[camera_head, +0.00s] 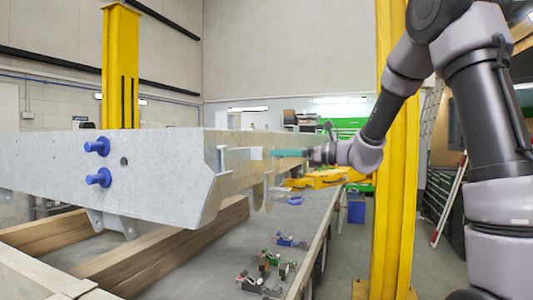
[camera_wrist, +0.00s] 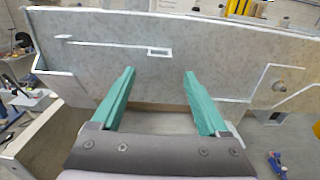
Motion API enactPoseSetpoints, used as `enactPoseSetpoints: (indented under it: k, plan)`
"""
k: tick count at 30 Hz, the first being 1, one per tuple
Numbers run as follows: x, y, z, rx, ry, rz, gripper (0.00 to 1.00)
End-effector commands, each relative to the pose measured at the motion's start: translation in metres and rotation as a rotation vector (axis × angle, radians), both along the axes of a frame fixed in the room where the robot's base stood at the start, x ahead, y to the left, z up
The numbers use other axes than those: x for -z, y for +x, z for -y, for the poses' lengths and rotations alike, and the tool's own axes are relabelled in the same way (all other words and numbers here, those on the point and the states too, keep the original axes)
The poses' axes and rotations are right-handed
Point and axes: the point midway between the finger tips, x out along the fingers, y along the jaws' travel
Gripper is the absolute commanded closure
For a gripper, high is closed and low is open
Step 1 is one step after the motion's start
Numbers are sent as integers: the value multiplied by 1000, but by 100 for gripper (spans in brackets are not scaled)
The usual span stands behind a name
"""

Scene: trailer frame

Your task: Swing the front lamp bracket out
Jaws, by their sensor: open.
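The grey galvanised trailer frame (camera_head: 170,165) fills the left and middle of the head view. On its right-hand side, what looks like the front lamp bracket (camera_head: 222,160) lies close along the side face, with a small pale tab (camera_head: 256,153) at its far end. In the wrist view, a thin bar runs across the frame's side to a small rectangular end (camera_wrist: 160,51). My gripper (camera_head: 273,153) has teal fingers pointing left, close to the pale tab. In the wrist view, my gripper (camera_wrist: 160,72) is open and empty, its fingertips either side of the rectangular end; contact cannot be told.
Two blue pins (camera_head: 97,146) stick out of the frame's front face. Wooden beams (camera_head: 150,255) lie beneath it. Small parts (camera_head: 265,265) lie on the grey surface below. A yellow post (camera_head: 395,150) stands near my arm. A blue bin (camera_head: 357,210) stands behind.

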Motion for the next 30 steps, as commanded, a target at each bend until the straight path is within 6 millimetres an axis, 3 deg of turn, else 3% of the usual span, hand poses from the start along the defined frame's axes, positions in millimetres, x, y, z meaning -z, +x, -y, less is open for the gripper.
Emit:
enactPoseSetpoints:
  k: [3,9,21,23,27,28,30]
  plan:
    - [0,7,-22,-4,0,1,22]
    - [0,16,-47,-3,-1,1,22]
    - [0,19,-54,0,-2,2,22]
    - [0,19,-54,0,-2,2,42]
    - [0,19,-54,0,-2,2,95]
    - [0,19,-54,0,-2,2,100]
    - [0,19,-54,0,-2,2,100]
